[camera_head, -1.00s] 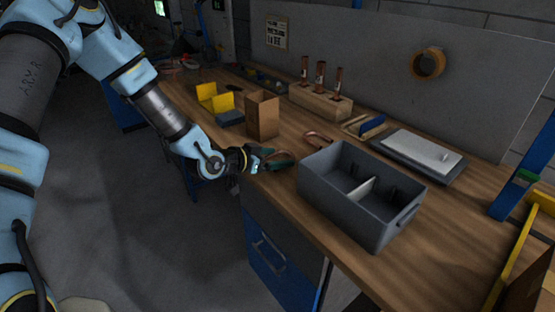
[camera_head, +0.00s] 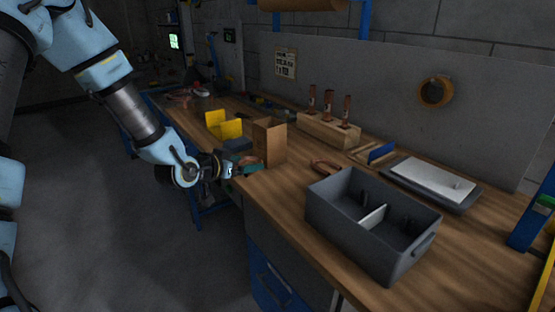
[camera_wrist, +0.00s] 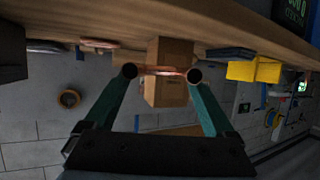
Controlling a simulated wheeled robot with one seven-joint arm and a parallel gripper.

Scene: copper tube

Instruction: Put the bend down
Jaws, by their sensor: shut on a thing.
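My gripper (camera_head: 250,167) is at the bench's front edge, just in front of the open brown box (camera_head: 269,143). In the wrist view its two green fingers (camera_wrist: 162,74) stand apart, shut on a copper bend (camera_wrist: 162,71). Two round tube ends show at the fingertips, with a thin reddish curve between them. The brown box also shows behind the bend in the wrist view (camera_wrist: 168,92). In the head view the held bend is too small and dark to make out clearly. Another copper bend (camera_head: 325,166) lies on the bench, left of the grey divided bin (camera_head: 350,220).
The wooden bench (camera_head: 285,205) has clear room between brown box and grey bin. A wooden block with upright copper tubes (camera_head: 329,129) and a grey tray with a white lid (camera_head: 432,180) are toward the back.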

